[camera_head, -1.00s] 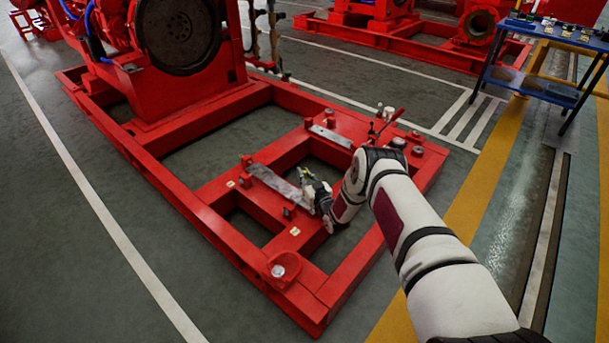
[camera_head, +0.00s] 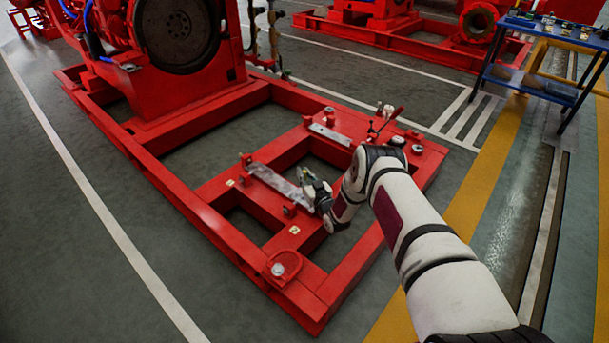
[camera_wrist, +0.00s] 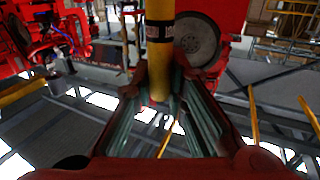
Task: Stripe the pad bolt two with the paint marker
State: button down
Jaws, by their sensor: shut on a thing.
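The paint marker (camera_wrist: 159,45) is a yellow cylinder with a black and white band, seen large in the wrist view. My gripper (camera_wrist: 160,88) is shut on it, with a finger on either side. In the head view my gripper (camera_head: 311,184) is low over the red skid, beside the right end of a grey pad plate (camera_head: 276,184). Small bolts stand around this plate, one (camera_head: 245,179) at its left and one (camera_head: 289,210) below it. I cannot tell which is pad bolt two. The marker's tip and any stripe are too small to tell.
The red skid frame (camera_head: 222,236) has open gaps between its beams. A second plate (camera_head: 330,134) and fittings (camera_head: 388,111) with a red lever stand behind my gripper. The engine (camera_head: 178,50) rises at the back left. A blue table (camera_head: 535,92) stands at the far right.

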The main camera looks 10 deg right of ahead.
jog(key=shift+r, duration=0.25)
dwell(1.0)
jog(key=shift+r+p, duration=1.55)
jog(key=shift+r, duration=0.9)
